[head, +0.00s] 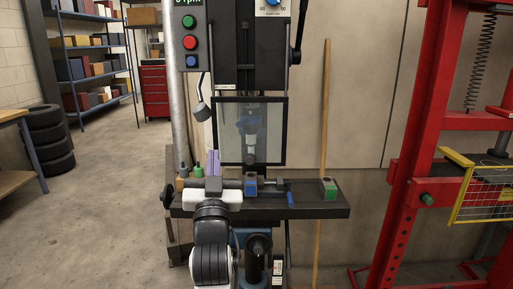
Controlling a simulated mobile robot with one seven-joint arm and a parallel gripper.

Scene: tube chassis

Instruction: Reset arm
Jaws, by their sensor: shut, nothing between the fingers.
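My arm rises from the bottom of the head view, left of centre. My gripper (213,185) is at its far end, in front of the drill press table (318,210). The white hand is seen from behind, over the table's left front part. The dark fingers look shut and empty, though the hand partly hides them. I cannot tell whether they touch anything on the table.
The drill press has a clear guard (270,140) and control buttons (190,42). A red press frame (410,150) stands right. Floor at left is open.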

